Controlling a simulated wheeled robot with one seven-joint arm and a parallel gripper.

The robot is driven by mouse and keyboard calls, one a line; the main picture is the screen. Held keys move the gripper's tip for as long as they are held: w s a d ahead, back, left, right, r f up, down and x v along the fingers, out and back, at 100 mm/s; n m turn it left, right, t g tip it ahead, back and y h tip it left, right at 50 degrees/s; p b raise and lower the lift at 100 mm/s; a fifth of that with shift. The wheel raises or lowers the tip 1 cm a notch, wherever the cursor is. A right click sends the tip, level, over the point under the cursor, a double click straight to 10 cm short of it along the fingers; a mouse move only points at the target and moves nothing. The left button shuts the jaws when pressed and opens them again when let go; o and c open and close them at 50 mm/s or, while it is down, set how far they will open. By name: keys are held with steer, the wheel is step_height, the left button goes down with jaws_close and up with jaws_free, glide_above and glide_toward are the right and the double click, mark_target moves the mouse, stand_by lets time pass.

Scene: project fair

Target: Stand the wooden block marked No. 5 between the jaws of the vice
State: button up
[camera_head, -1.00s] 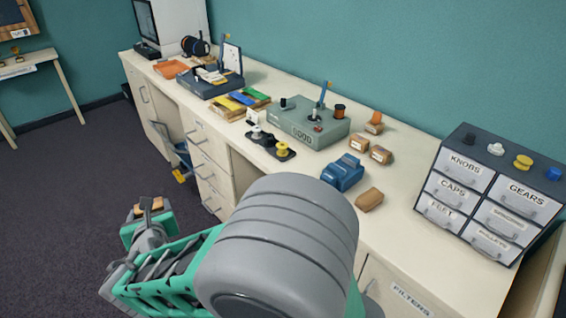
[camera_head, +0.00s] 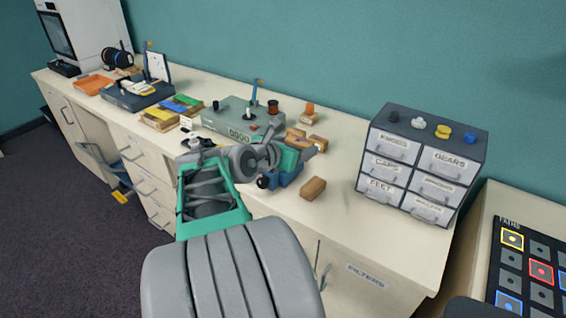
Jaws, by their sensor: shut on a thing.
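The blue vice (camera_head: 283,180) stands near the front edge of the long bench, partly covered by my gripper. My gripper (camera_head: 304,152) is over the vice's back part, seen from behind. It is shut on a wooden block, which my gripper and wrist now hide, so I cannot read its mark or tell whether it touches the jaws. A loose wooden block (camera_head: 313,188) lies on the bench just right of the vice. More wooden blocks (camera_head: 318,143) sit behind my gripper, their marks too small to read.
A grey-green machine with a counter (camera_head: 230,118) stands behind and left of the vice. A labelled drawer cabinet (camera_head: 421,165) stands to the right, with clear bench between. A panel of coloured squares (camera_head: 540,265) is at the lower right.

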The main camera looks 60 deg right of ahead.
steer(key=w+d+f, duration=0.4)
steer(key=d+f, duration=0.1)
steer(key=w+d+f, duration=0.5)
steer(key=shift+w+d+p, duration=0.1)
steer(key=shift+w+p, duration=0.05)
steer(key=shift+p, duration=0.25)
step_height(320, 180, down, 3)
steer(key=shift+f, duration=0.1)
steer(key=o, duration=1.4)
